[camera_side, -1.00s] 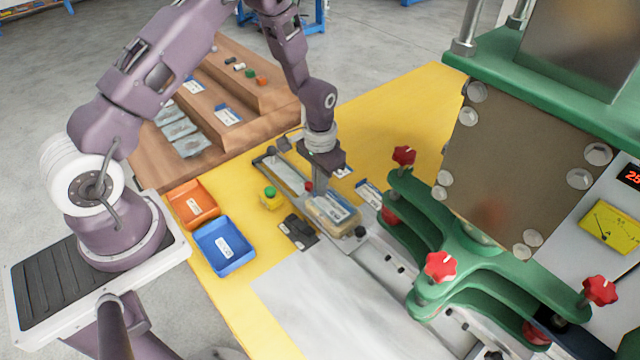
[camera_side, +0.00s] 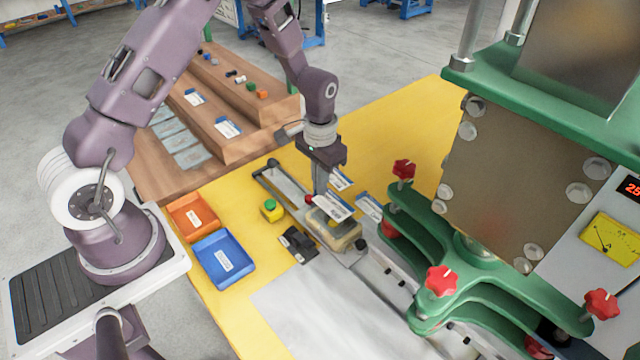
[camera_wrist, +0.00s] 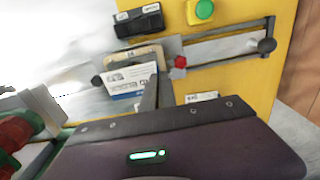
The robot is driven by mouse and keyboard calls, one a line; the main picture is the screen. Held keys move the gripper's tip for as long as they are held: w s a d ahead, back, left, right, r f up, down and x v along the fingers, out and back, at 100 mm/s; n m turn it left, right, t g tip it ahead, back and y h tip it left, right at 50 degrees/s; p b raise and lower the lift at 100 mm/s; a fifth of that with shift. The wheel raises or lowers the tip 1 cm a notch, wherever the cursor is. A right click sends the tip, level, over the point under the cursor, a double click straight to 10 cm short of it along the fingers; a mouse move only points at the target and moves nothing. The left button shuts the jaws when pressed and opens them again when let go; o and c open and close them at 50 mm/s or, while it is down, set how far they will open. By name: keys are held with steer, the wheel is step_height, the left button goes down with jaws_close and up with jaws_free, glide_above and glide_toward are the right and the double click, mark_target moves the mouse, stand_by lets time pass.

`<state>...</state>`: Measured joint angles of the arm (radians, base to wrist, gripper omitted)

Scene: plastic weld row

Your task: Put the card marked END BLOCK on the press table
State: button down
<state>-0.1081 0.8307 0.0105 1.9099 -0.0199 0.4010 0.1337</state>
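A white card with a blue band (camera_side: 334,207) is at my gripper's fingertips, slightly above a tan block; it also shows in the wrist view (camera_wrist: 130,80). Its print is too small to read, so I cannot confirm END BLOCK. My gripper (camera_side: 321,193) points down, its fingers looking shut on this card's edge. In the wrist view one dark finger (camera_wrist: 150,95) meets the card; the other is hidden. The tan block (camera_side: 345,236) sits on the metal rail fixture. The green press (camera_side: 470,265) with red knobs stands to the right, over a grey base.
Two more cards (camera_side: 340,180) (camera_side: 369,206) lie on the yellow table (camera_side: 400,120) by the gripper. A blue bin (camera_side: 222,260), an orange bin (camera_side: 192,216) and a green button (camera_side: 270,207) are left. A pale sheet (camera_side: 320,310) covers the front. Wooden steps (camera_side: 225,145) stand behind.

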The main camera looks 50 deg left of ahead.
steer(key=shift+r, duration=2.35)
steer(key=w+a+f+n, duration=0.3)
steer(key=w+a+n, duration=0.1)
steer(key=a+n, duration=0.6)
steer(key=n, duration=0.8)
glide_above(292, 160)
steer(key=f, duration=0.2)
step_height(292, 160, down, 10)
steer(key=shift+r, duration=0.2)
steer(key=shift+f, duration=0.1)
steer(key=c, duration=1.7)
jaws_free()
